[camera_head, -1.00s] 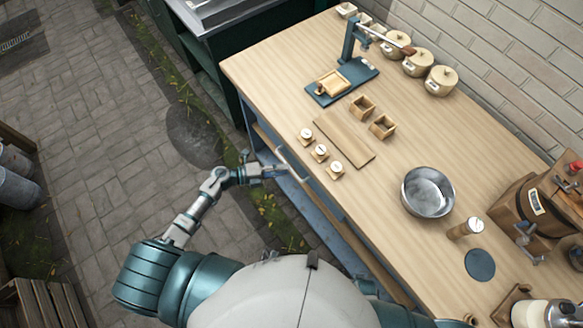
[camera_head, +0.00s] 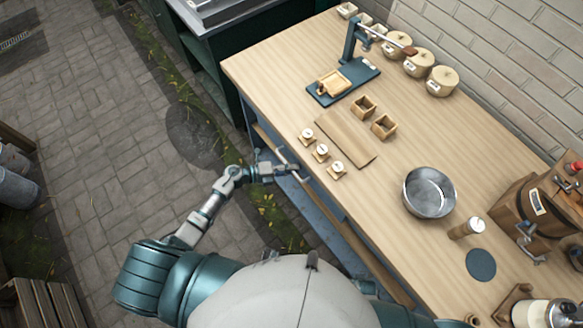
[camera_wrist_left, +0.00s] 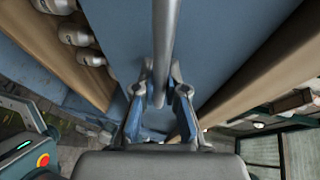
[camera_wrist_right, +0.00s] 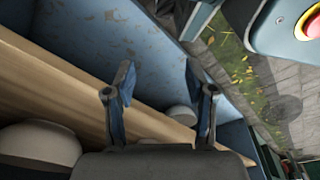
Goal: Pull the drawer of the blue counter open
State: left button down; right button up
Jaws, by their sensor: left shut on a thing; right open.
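The blue counter (camera_head: 325,215) has a pale wooden top and stands to the right of my left arm. A grey bar handle (camera_head: 281,153) stands out from its front edge, beside the small labelled blocks. My left gripper (camera_head: 287,168) is at this handle. In the left wrist view the handle (camera_wrist_left: 166,40) runs between the fingers of the left gripper (camera_wrist_left: 160,97), which is shut on it, with the blue drawer front (camera_wrist_left: 235,40) behind. How far the drawer stands out cannot be told. My right gripper (camera_wrist_right: 159,75) is open and empty, near a blue panel and a wooden board.
On the top are a metal bowl (camera_head: 429,192), a wooden board (camera_head: 345,140), small wooden boxes (camera_head: 383,127), lidded pots (camera_head: 441,81) and a dark press stand (camera_head: 345,82). A dark green cabinet (camera_head: 215,75) stands beyond. Paving left of the counter is free.

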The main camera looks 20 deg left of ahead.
pick_arm(q)
jog(key=s+a+p, duration=0.4)
jog(key=s+a, duration=1.5)
jog(key=s, duration=0.4)
jog(key=shift+s, duration=0.15)
pick_arm(e)
jog(key=s+d+f, duration=0.1)
jog(key=s+f, duration=0.4)
jog(key=s, duration=0.3)
jog(key=shift+s+d, duration=0.2)
jog(key=shift+d, duration=0.05)
pick_arm(q)
jog(key=shift+r, duration=0.1)
pick_arm(e)
jog(key=shift+f, duration=0.1)
pick_arm(q)
jog(key=c, duration=1.5)
grip_release()
jog(key=shift+a, duration=0.2)
pick_arm(e)
jog(key=shift+a, duration=0.2)
pick_arm(q)
jog(key=v, duration=1.2)
jog(key=shift+f, duration=0.2)
pick_arm(e)
jog(key=shift+d, duration=0.1)
